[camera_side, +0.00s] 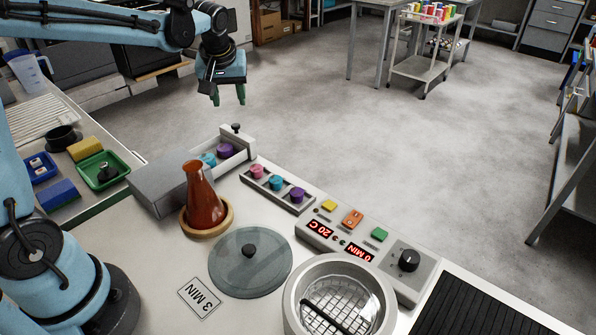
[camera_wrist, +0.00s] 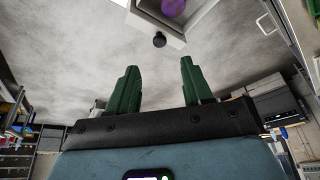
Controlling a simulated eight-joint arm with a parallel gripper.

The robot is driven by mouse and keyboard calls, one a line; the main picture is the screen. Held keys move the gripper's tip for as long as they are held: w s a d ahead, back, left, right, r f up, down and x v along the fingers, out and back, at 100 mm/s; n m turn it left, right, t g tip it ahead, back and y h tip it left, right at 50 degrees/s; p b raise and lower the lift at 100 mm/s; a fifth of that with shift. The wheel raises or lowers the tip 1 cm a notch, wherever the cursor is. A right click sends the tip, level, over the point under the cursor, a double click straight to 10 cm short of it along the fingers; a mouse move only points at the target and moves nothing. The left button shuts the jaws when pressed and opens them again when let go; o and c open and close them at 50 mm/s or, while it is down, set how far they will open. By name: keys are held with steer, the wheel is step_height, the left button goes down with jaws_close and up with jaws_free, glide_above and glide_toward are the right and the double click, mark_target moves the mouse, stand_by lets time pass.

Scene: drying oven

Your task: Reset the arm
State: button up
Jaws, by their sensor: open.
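My blue arm reaches across the upper left of the side view. My gripper (camera_side: 229,99) hangs empty over the floor, beyond the far edge of the bench. Its two green fingers are apart, pointing down. In the wrist view the gripper (camera_wrist: 156,70) shows both fingers spread with nothing between them. The near drawer front with a black knob (camera_wrist: 159,39) and a purple piece (camera_wrist: 173,7) lie beyond the fingertips. The gripper touches nothing.
The drawer (camera_side: 238,142) stands open with coloured pieces inside. A red flask (camera_side: 203,205) sits on a wooden ring, beside a glass lid (camera_side: 250,275). The round drying oven (camera_side: 296,300) is uncovered. A control panel (camera_side: 345,240) reads 20 C and 0 MIN.

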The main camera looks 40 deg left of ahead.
mark_target(235, 125)
steer(key=x, duration=0.9)
steer(key=shift+r, duration=0.1)
steer(key=v, duration=1.2)
steer(key=x, duration=1.2)
steer(key=s, duration=1.1)
steer(key=shift+s, duration=0.4)
steer(key=s+d+r, duration=0.1)
steer(key=d+r, duration=0.1)
steer(key=r, duration=0.3)
steer(key=s+d+r+m, duration=0.1)
steer(key=s+d+r, duration=0.1)
steer(key=r, duration=0.3)
steer(key=shift+d+r, duration=0.3)
steer(key=shift+d, duration=0.05)
